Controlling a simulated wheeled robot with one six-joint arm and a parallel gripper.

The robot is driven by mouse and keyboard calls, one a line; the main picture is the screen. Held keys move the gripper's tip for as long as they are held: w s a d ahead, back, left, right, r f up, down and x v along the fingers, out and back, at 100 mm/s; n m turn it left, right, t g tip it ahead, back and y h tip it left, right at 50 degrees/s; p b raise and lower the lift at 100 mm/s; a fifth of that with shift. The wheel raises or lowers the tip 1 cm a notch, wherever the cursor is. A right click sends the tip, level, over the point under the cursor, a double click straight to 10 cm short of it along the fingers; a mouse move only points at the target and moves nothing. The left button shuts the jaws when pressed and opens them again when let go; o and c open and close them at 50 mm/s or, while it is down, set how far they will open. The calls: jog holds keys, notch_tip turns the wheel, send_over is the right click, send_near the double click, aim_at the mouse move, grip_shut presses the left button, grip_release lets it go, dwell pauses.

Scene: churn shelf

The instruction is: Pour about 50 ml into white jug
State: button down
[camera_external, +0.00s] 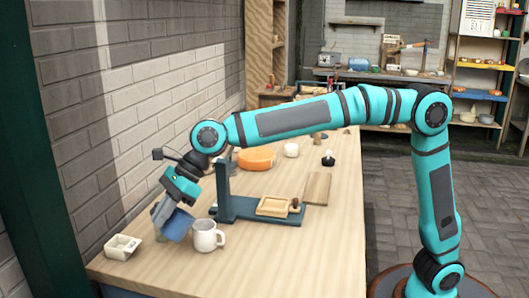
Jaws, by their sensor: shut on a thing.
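The white jug (205,236) stands upright near the front left of the wooden table, its handle to the right. My gripper (164,213) is shut on a blue container (178,225), just left of the white jug. The blue container is tilted and held close beside the jug. I cannot tell whether the two touch. The mouth of the blue container and its contents are hidden, and so is the inside of the jug. I cannot see any stream of liquid.
A small white compartmented tray (122,246) sits at the left table edge. A dark blue stand (224,195) with a wooden tray (274,207) is behind the jug. An orange round thing (256,159) and a wooden board (317,189) lie farther back. The table's front right is clear.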

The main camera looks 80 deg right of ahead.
jog(key=shift+w+a+f+g+h, duration=0.35)
jog(key=shift+a+f+g+h, duration=0.05)
jog(key=shift+f, duration=0.1)
jog(key=f, duration=0.1)
jog(key=w+a+f+h, duration=0.1)
jog(key=g, duration=0.1)
jog(key=shift+w+a+f, duration=0.15)
jog(key=shift+a+f, duration=0.1)
jog(key=shift+f, duration=0.15)
jog(key=shift+w+a+f+g+h+b, duration=0.45)
jog(key=shift+w+a+f+g+h, duration=0.15)
jog(key=shift+h, duration=0.2)
jog(key=shift+w+a+f+g+h+b, duration=0.2)
jog(key=shift+w+a+f+g+h, duration=0.35)
jog(key=shift+f+h, duration=0.2)
jog(key=shift+w+a+f+g+h+b, duration=0.15)
jog(key=shift+w+a+f+g+h, duration=0.25)
jog(key=shift+a+f+g+h, duration=0.25)
jog(key=shift+f, duration=0.15)
